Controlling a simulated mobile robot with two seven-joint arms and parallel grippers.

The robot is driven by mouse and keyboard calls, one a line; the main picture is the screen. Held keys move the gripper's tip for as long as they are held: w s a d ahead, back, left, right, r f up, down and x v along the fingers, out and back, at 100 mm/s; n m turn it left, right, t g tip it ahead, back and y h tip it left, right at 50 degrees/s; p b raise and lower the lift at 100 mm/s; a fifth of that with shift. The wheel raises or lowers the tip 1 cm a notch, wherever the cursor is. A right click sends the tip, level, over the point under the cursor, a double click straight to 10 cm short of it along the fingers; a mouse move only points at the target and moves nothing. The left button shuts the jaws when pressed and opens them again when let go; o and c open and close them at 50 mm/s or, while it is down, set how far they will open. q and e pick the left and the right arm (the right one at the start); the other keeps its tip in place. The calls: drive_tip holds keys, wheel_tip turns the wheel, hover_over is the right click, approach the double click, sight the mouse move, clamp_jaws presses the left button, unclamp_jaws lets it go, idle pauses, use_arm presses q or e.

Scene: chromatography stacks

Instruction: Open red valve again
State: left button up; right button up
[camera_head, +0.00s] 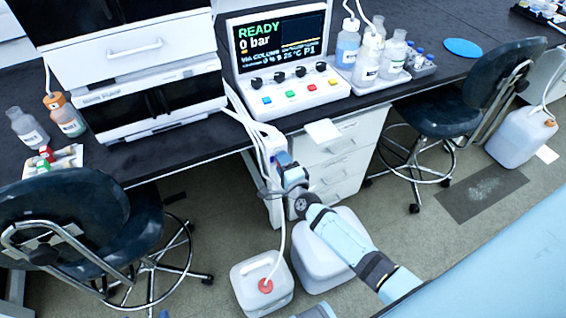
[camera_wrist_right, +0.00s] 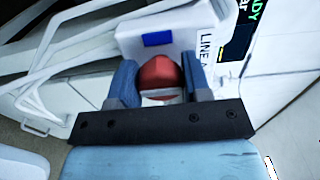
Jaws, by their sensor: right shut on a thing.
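The red valve (camera_wrist_right: 160,72) is a rounded red knob on a white block with a blue patch, seen in the right wrist view. My right gripper (camera_wrist_right: 160,85) has its two blue fingers on either side of the knob and is shut on it. In the head view my right gripper (camera_head: 283,160) is at the white valve housing (camera_head: 266,138) at the bench's front edge. The red knob is hidden there behind the gripper. How far the knob is turned is hard to tell. My left gripper is not in view.
A control panel (camera_head: 285,60) reads "READY" and "0 bar". White tubes run beside the housing. A white canister (camera_head: 262,290) with a red cap and another canister (camera_head: 325,240) stand on the floor below. Stools (camera_head: 75,220) flank the space, and bottles (camera_head: 368,60) stand on the bench.

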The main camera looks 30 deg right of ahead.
drive_tip(key=o, duration=0.9)
drive_tip(key=shift+c, duration=0.2)
drive_tip(key=s, duration=1.4)
drive_tip(key=shift+a+p, duration=0.4)
drive_tip(key=shift+w, duration=0.1)
